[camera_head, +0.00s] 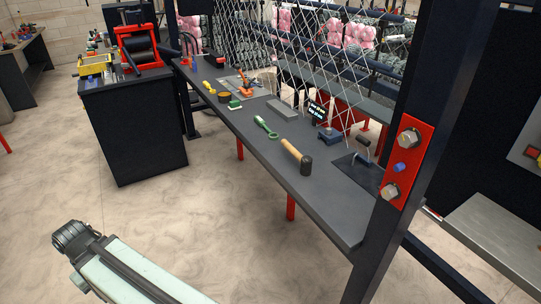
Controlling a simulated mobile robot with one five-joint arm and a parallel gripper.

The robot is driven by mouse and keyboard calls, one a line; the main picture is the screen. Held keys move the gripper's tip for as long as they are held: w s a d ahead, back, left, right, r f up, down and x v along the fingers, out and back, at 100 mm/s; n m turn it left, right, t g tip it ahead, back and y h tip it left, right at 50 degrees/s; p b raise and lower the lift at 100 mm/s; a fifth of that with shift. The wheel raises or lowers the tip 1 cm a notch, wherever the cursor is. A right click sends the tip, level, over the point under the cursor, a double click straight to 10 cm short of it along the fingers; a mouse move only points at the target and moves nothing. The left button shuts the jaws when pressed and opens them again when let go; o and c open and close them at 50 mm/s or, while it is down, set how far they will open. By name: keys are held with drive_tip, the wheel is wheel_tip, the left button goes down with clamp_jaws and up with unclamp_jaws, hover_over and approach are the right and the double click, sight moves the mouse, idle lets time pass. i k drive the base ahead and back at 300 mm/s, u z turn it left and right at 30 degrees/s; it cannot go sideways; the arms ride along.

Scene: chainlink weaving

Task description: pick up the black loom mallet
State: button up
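A mallet (297,157) with a light wooden handle and a black head (305,166) lies on the dark workbench (333,202), near its front edge. The handle points up and left, and the head is at the lower right end. Nothing touches the mallet. My pale green arm link with a dark joint at its end shows at the lower left, over the floor and well apart from the bench. I cannot make out gripper fingers in this view.
A green-handled tool (265,127) lies left of the mallet, and a blue block-like tool (330,135) lies behind it. A steel frame post (408,130) with a red bolted plate stands at the right. Chain-link mesh hangs behind the bench. The floor in front is clear.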

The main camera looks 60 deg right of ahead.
sight(306, 161)
drive_tip(key=z, duration=0.05)
drive_tip(key=i, duration=0.9)
drive_tip(key=z, duration=0.45)
drive_tip(key=k, duration=0.7)
drive_tip(key=z, duration=0.2)
drive_tip(key=i, duration=0.65)
drive_tip(key=u, duration=0.15)
